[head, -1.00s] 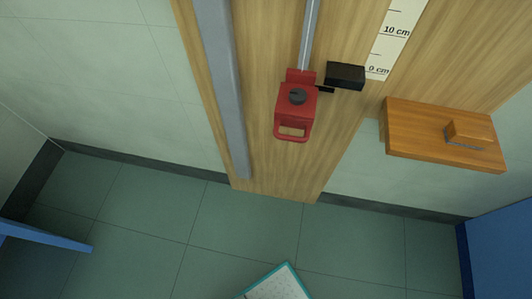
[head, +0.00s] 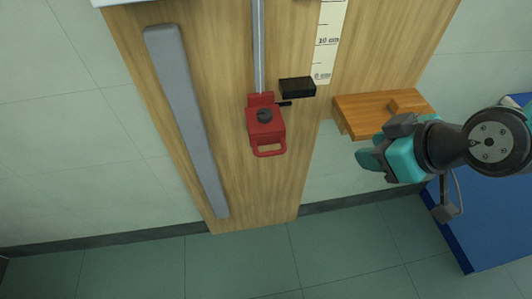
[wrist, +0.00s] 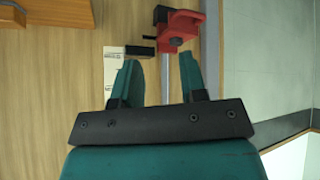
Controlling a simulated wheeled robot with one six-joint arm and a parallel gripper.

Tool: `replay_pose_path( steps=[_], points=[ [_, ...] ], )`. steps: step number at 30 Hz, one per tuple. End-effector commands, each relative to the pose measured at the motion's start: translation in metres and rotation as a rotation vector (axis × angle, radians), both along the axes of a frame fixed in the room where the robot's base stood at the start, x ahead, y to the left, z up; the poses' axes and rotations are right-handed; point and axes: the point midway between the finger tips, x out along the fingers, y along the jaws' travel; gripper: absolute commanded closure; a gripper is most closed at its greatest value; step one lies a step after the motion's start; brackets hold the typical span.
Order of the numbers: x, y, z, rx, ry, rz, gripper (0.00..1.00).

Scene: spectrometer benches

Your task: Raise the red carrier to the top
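The red carrier (head: 265,128) sits low on the vertical metal rail (head: 258,50) of a wooden board. It has a dark knob and a loop handle at its bottom, and a thin black pointer reaches right, just under the black block (head: 297,87). The 0 cm mark of the white scale (head: 328,40) is close by. My gripper (head: 368,148) is to the right of the carrier, apart from it. In the wrist view the gripper (wrist: 161,75) is open and empty, with the red carrier (wrist: 180,28) beyond its fingertips.
A wooden shelf (head: 352,102) with a small block juts out at the right, close behind my gripper. A long grey strip (head: 185,120) runs down the board's left side. A blue surface (head: 485,225) is at the lower right. The floor below the board is clear.

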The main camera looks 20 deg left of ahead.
Motion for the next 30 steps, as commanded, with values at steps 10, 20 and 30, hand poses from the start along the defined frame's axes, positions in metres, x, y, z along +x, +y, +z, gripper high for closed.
replay_pose_path(
  steps=[10,20,30],
  points=[
    [-0.01,0.053,-0.103,-0.155,-0.79,0.457,0.61],
    [-0.054,0.062,-0.123,-0.202,-1.241,0.681,0.61],
    [-0.038,0.09,-0.136,-0.199,-1.276,0.689,0.61]
  ],
)
